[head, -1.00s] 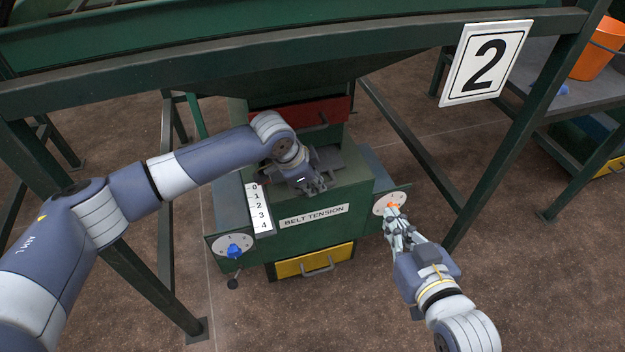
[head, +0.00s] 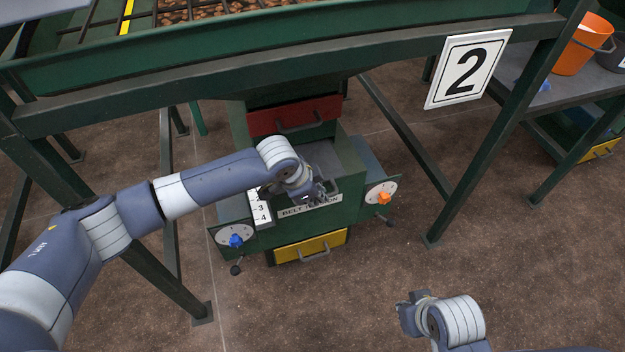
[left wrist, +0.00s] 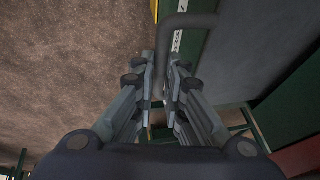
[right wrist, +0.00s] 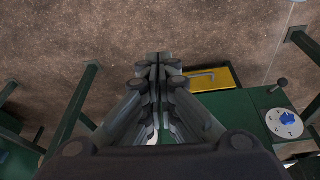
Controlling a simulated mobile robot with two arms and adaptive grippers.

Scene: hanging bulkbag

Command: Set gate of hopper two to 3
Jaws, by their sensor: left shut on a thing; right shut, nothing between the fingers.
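Hopper two is the green unit under the number 2 sign (head: 468,68). Its grey gate plate (head: 325,158) lies in the top, with a bar handle (head: 334,190) at the front. My left gripper (head: 318,194) is shut on this handle, above the BELT TENSION label. The grey handle (left wrist: 187,22) also shows between the fingers (left wrist: 165,75) in the left wrist view. The white number scale (head: 260,212) shows 3 and 4; the arm hides its upper numbers. My right gripper (right wrist: 158,62) is shut and empty, away from the unit.
A blue knob (head: 236,241) is on the left dial, an orange knob (head: 384,198) on the right dial. A red drawer (head: 295,117) is above, a yellow drawer (head: 310,248) below. Green frame legs stand either side. The floor at front right is clear.

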